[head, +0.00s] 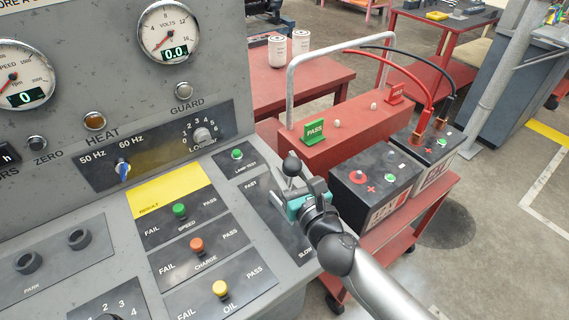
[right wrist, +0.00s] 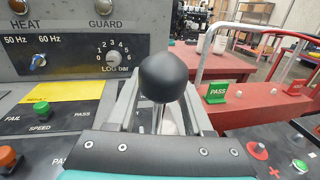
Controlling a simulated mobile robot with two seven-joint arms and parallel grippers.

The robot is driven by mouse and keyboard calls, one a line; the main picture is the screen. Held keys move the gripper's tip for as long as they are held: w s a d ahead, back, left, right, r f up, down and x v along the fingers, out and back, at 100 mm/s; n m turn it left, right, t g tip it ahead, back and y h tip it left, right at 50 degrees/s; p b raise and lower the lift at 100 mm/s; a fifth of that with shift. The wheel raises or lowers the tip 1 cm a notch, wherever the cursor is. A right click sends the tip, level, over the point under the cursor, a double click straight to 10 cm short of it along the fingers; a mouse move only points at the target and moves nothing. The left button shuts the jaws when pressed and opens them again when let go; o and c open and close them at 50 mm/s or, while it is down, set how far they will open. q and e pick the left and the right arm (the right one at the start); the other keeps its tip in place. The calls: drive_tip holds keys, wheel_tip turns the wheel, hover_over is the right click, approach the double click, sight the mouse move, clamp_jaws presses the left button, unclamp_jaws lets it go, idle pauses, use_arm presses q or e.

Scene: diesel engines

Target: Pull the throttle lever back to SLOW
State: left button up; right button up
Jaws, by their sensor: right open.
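The throttle lever has a black ball knob (head: 291,166) and stands at the right edge of the sloping console, on a dark plate (head: 276,221) marked FAST at its far end and SLOW at its near end. The knob is nearer the FAST end. My right gripper (head: 302,187) is at the lever, its jaws open. In the right wrist view, the knob (right wrist: 164,77) shows large between the two grey fingers, with a thin metal stem below it. Contact between fingers and lever cannot be told. The lever's base and slot are hidden. My left gripper is not in view.
A lamp-test panel (head: 237,160) and a column of result knobs (head: 180,211) lie left of the lever. Right of the console stands a red cart (head: 437,193) with two batteries and cables. A red table (head: 321,80) stands behind.

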drive_tip(key=shift+c, duration=0.3)
clamp_jaws()
